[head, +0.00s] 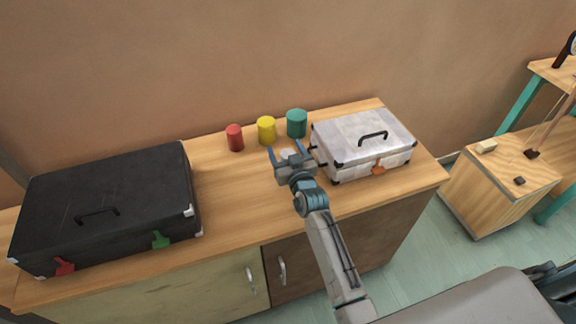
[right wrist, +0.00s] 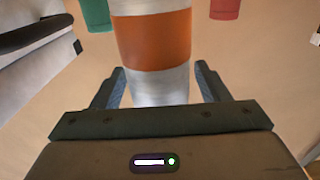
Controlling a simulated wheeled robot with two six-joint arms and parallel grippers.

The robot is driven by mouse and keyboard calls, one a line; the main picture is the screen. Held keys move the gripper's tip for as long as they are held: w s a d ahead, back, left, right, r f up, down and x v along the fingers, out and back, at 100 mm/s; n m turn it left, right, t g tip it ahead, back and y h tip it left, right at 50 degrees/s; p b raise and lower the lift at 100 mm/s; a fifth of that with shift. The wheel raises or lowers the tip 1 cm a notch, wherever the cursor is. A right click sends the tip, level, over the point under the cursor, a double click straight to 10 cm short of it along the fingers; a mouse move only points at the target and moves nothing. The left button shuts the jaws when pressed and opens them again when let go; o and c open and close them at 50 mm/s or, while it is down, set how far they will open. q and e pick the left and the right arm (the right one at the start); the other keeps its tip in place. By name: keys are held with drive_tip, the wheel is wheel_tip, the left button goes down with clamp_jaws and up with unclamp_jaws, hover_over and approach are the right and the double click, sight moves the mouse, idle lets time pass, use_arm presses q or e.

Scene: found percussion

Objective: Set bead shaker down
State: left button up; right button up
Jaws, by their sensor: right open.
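The bead shaker, a whitish cylinder with a wide orange band, shows large in the right wrist view (right wrist: 152,40). In the head view only a small pale part of the bead shaker (head: 288,154) shows between my right fingers. My right gripper (head: 291,152) is open, with one finger on each side of the shaker, as the right wrist view (right wrist: 159,72) also shows. The shaker's lower end is hidden, so I cannot tell whether it rests on the wooden cabinet top (head: 235,185). My left gripper is not in view.
Red (head: 235,138), yellow (head: 266,131) and teal (head: 297,123) cylinders stand behind the gripper. A silver case (head: 345,140) is close on the right, a black case (head: 110,190) at left. Bare wood lies between black case and gripper. A wooden box (head: 490,200) stands beyond the cabinet's right end.

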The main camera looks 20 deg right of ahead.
drive_tip(key=c, duration=1.4)
drive_tip(key=shift+r, duration=0.1)
